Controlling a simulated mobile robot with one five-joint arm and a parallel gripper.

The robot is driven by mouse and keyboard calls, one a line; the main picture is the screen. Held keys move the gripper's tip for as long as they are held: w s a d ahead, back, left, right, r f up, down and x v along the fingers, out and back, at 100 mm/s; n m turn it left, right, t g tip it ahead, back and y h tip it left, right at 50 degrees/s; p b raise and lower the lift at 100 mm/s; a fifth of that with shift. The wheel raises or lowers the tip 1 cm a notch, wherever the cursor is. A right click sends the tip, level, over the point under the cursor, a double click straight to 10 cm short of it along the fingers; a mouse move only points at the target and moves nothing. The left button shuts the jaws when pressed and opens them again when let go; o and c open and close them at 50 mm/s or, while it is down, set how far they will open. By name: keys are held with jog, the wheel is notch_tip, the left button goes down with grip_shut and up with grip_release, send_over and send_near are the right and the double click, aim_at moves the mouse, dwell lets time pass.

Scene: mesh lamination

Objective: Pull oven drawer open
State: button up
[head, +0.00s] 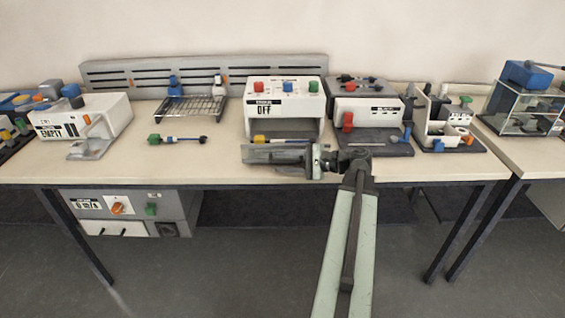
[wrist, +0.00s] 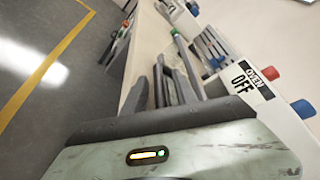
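The oven (head: 284,112) is a white box with a red, a blue and a green knob on top and an "OFF" label. It stands at the middle of the table. Its label also shows at the right of the wrist view (wrist: 250,82). My gripper (head: 246,153) is low in front of the oven, near the table's front edge, with its fingers pointing left. In the wrist view the fingers (wrist: 172,68) stand apart with nothing clearly between them. My gripper partly hides the oven's lower front.
A grey machine with a red knob (head: 347,121) stands close right of the oven. A grey box (head: 128,212) sits under the table. Floor in front is clear.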

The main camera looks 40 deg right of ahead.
jog(key=p+v, duration=0.1)
jog(key=v, duration=0.6)
jog(key=shift+s+d+p, duration=0.15)
jog(key=shift+s+p, duration=0.05)
jog(key=shift+p, duration=0.15)
jog(key=shift+s+d, duration=0.1)
jog(key=shift+s, duration=0.1)
